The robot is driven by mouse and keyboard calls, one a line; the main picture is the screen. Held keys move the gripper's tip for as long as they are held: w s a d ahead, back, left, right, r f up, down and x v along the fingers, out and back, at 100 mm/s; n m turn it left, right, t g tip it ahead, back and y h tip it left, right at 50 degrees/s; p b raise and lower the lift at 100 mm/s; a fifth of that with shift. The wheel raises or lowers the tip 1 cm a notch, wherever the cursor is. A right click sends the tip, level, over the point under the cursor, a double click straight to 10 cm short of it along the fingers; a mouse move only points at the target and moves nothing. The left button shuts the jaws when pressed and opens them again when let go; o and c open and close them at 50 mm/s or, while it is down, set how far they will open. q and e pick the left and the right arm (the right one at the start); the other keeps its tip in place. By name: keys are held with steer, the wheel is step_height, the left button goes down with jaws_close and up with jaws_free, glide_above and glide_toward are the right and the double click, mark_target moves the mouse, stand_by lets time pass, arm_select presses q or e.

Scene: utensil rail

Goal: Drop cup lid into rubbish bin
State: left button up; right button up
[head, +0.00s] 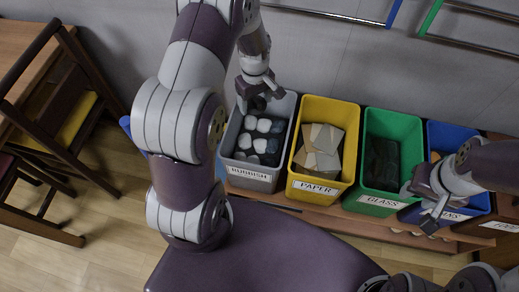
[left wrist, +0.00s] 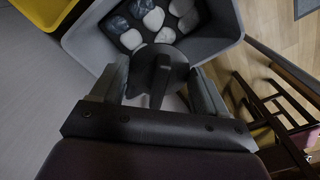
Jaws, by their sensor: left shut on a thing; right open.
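The dark cup lid (left wrist: 160,58), a round disc with an upright grip, is held between the fingers of my left gripper (head: 258,92). In the head view the lid is small, dark and mostly hidden by the gripper. The grey rubbish bin (head: 249,176), labelled RUBBISH, stands below and holds several white and dark lumps. The left gripper is over the back part of this bin, and the left wrist view shows the lid in front of the bin's opening (left wrist: 221,50). My right gripper (head: 434,212) is open and empty, near the front of the green and blue bins.
A yellow PAPER bin (head: 319,187) with crumpled card, a green GLASS bin (head: 379,200) and a blue bin (head: 478,205) stand in a row to the right on a wooden shelf (head: 330,215). Wall rails (head: 330,16) run behind. A chair (head: 60,120) and table are at left.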

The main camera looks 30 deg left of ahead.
arm_select(q)
step_height(320, 180, down, 6)
steer(key=b, duration=0.5)
steer(key=shift+a+r+b, duration=0.1)
steer(key=shift+b, duration=0.2)
steer(key=o, duration=1)
step_height(320, 180, up, 13)
steer(key=p, duration=0.3)
